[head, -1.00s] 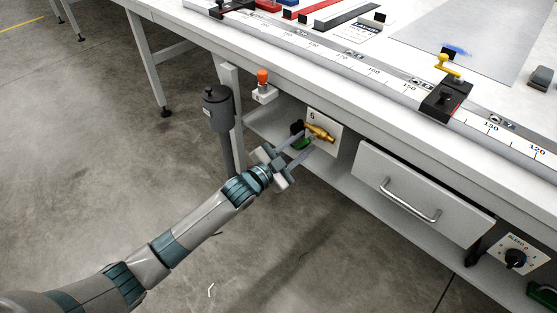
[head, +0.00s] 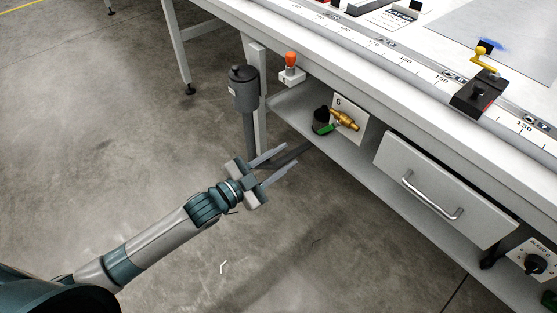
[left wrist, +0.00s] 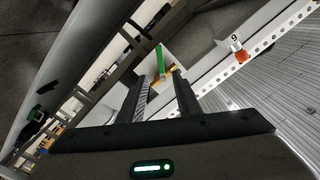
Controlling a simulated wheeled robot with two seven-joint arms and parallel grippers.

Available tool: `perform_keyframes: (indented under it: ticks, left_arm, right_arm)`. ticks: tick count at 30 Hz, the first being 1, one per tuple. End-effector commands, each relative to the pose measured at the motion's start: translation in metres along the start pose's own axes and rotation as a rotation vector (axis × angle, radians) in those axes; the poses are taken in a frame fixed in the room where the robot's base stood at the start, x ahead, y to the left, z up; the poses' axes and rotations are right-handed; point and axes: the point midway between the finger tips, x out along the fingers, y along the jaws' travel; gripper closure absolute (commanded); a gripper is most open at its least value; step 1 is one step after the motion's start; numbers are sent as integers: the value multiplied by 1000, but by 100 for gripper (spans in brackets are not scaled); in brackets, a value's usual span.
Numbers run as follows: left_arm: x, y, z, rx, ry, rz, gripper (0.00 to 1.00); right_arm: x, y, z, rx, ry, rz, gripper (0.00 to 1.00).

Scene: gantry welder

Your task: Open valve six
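Valve six is a brass valve (head: 346,121) with a green handle (head: 328,129), in front of a white plate (head: 354,130) marked 6 under the bench top. A dark round fitting is at its left end. My left gripper (head: 290,156) is open and empty, below and to the left of the valve, apart from it. In the left wrist view the green handle (left wrist: 160,60) shows as a long bar between the two open fingers (left wrist: 162,88), beyond them. Part of the brass body (left wrist: 162,76) shows there too. My right gripper is not in view.
A grey post with a capped cylinder (head: 244,90) and an orange knob (head: 291,60) stand left of the valve. A drawer (head: 440,185) with a bar handle is to its right. The bench edge overhangs the valve. Open floor lies in front.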

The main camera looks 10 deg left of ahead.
Motion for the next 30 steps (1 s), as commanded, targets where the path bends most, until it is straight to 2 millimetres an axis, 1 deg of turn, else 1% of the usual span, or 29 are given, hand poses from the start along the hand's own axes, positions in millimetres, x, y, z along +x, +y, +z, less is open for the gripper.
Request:
perform_keyframes:
  ticks: [1, 4, 13, 14, 15, 17, 18, 20, 23, 26, 29, 30]
  left_arm:
    - [-5, 0, 0, 0, -1, 1, 69]
    - [-9, 0, -1, 0, 1, -1, 69]
    - [-11, 0, -1, 0, 1, -1, 69]
    - [-11, 0, -1, 0, 1, -1, 71]
    - [-10, 0, 0, 1, 1, -1, 81]
    - [-10, 1, 0, 8, 1, -2, 95]
    - [-10, 2, 0, 19, 2, -4, 100]
    - [-8, 4, 1, 50, 3, -10, 100]
    - [-4, 12, 2, 145, 6, -28, 100]
    - [2, 23, 5, 304, 5, -57, 100]
    - [9, 36, 7, 515, -6, -95, 100]
    - [12, 43, 7, 609, -13, -111, 100]
  right_arm:
    - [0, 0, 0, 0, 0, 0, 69]
    - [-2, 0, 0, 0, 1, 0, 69]
    - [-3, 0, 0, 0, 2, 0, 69]
    - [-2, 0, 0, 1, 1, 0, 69]
    - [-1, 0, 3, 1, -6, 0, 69]
    - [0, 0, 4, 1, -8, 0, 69]
    - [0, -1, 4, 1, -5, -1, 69]
    - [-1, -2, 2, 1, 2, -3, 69]
    - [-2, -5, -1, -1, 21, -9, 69]
    - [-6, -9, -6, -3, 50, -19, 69]
    - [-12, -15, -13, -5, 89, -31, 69]
    - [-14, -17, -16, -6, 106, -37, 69]
